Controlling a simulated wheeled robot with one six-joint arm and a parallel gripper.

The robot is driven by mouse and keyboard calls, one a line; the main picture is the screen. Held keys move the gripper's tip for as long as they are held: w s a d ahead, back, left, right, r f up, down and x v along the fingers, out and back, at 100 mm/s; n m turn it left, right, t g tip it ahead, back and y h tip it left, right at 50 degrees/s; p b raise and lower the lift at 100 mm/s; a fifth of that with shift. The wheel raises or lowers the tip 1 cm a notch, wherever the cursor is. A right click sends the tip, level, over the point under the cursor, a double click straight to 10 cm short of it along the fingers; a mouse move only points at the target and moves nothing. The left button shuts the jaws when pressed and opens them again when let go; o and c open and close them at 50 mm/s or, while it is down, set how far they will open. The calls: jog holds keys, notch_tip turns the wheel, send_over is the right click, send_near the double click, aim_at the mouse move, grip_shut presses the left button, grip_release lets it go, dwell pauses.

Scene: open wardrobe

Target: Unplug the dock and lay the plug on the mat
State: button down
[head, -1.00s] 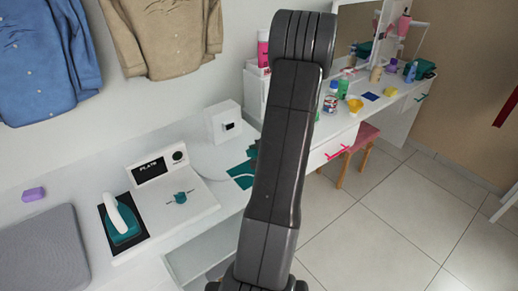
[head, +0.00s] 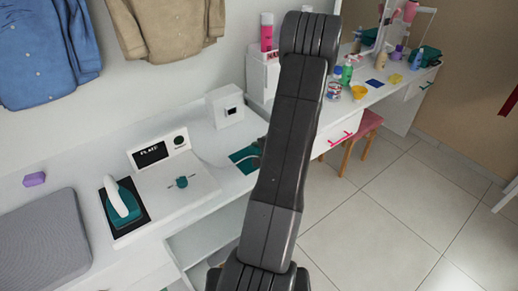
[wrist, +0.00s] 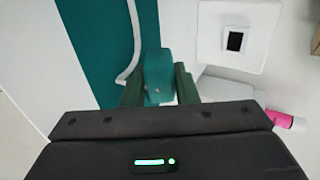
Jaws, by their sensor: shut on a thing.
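My gripper (wrist: 159,86) is shut on a teal plug (wrist: 158,74). A white cable (wrist: 131,45) runs from beside the plug up the wrist view. The teal mat (wrist: 98,40) lies below, mostly left of the plug; the height between them cannot be told. A white box with a dark square opening (wrist: 232,20) stands to the right, apart from the plug. In the head view, the mat (head: 243,157) and the white box (head: 224,106) show left of my arm, which hides the gripper and plug. The dock (head: 190,190) with its lit display stands left of the mat.
A teal iron (head: 122,203) stands on a black pad left of the dock. A grey cushion (head: 40,240) and purple block (head: 34,180) are farther left. Bottles and bowls crowd the dressing table at right.

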jog(key=c, duration=1.1)
grip_release()
jog(key=shift+o, duration=0.2)
jog(key=shift+o, duration=0.9)
jog(key=shift+s+f, duration=0.1)
jog(key=shift+s+f, duration=0.1)
jog(key=shift+c, duration=0.6)
jog(key=shift+o, duration=0.2)
jog(key=shift+o, duration=0.5)
jog(key=shift+r, duration=0.35)
notch_tip(320, 180, up, 7)
jog(key=s+d+p, duration=0.2)
jog(key=shift+s, duration=0.2)
jog(key=shift+f, duration=0.2)
